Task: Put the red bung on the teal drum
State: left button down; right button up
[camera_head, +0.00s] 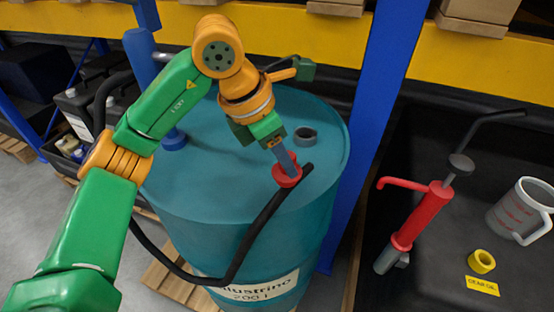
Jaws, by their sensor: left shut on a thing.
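The teal drum (215,190) stands upright in the middle of the view, with a white label on its front. A grey round collar (305,136), which looks like an opening, stands on its top near the right-hand rim. My left gripper (289,164) points down over the near right part of the drum top. It is shut on the red bung (287,180), a small red ring-like piece around the fingertips. The bung is in front of the grey collar and apart from it. I cannot tell whether it touches the drum top. My right gripper is not in view.
A black hose (258,222) loops past the drum's front, its end beside the bung. A blue pump (172,135) stands on the drum's left. A blue post (372,120) rises behind right. Right, a black surface holds a red hand pump (424,212), yellow ring (481,261) and jug (518,210).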

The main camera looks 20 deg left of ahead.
aim_at(274, 167)
pick_arm(q)
jog(key=f, duration=0.1)
jog(key=w+f, duration=0.1)
jog(key=f, duration=0.1)
jog(key=a+f, duration=0.1)
jog(key=f, duration=0.1)
jog(key=shift+w+a+f+p, duration=0.1)
jog(key=shift+w+f+p, duration=0.1)
jog(key=shift+w+p, duration=0.2)
jog(key=shift+a+f, duration=0.1)
jog(key=shift+f, duration=0.15)
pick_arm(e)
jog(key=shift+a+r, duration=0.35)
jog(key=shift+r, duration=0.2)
pick_arm(q)
jog(key=shift+f, duration=0.1)
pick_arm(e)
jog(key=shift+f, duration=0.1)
pick_arm(q)
jog(key=shift+f+b, duration=0.2)
jog(key=shift+b, duration=0.15)
jog(key=c, duration=0.5)
grip_release()
jog(key=shift+r, duration=0.15)
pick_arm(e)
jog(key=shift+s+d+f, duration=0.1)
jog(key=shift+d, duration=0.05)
